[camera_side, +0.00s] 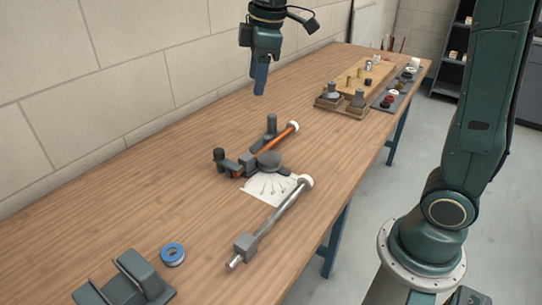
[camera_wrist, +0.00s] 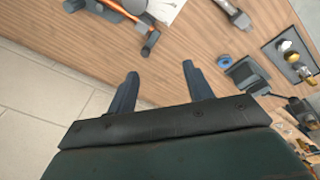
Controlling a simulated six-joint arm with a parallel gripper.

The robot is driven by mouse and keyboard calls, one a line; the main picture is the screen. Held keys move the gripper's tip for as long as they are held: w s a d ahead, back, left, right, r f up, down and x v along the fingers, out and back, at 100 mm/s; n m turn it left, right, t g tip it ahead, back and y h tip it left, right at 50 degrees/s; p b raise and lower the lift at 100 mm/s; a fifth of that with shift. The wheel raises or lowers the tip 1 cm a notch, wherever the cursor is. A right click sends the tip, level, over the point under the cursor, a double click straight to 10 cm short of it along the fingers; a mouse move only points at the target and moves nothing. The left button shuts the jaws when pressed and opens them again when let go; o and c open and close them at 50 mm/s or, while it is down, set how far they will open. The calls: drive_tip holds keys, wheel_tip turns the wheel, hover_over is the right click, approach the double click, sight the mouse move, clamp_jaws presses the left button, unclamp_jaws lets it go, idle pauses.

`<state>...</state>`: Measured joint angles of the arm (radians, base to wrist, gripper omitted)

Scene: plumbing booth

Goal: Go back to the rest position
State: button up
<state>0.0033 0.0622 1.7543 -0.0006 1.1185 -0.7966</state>
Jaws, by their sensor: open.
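My gripper (camera_side: 260,80) hangs in the air above the back part of the wooden table, near the block wall, with nothing in it. No rest position is marked in either view.
An orange-handled tool in a dark fixture (camera_side: 268,160) stands mid-table, with a white sheet (camera_side: 268,190) before it. A metal pipe (camera_side: 275,220), blue tape roll (camera_side: 172,254) and dark cradle (camera_side: 125,285) lie nearer. A wooden fittings board (camera_side: 365,78) stands at the far end.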

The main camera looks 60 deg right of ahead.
drive_tip(key=s+f+m+t, duration=0.1)
drive_tip(key=s+m, duration=0.3)
drive_tip(key=s, duration=0.7)
drive_tip(key=s+f+m+t, duration=0.2)
drive_tip(key=s+m, duration=0.3)
drive_tip(key=s, duration=0.6)
drive_tip(key=shift+s+f, duration=0.3)
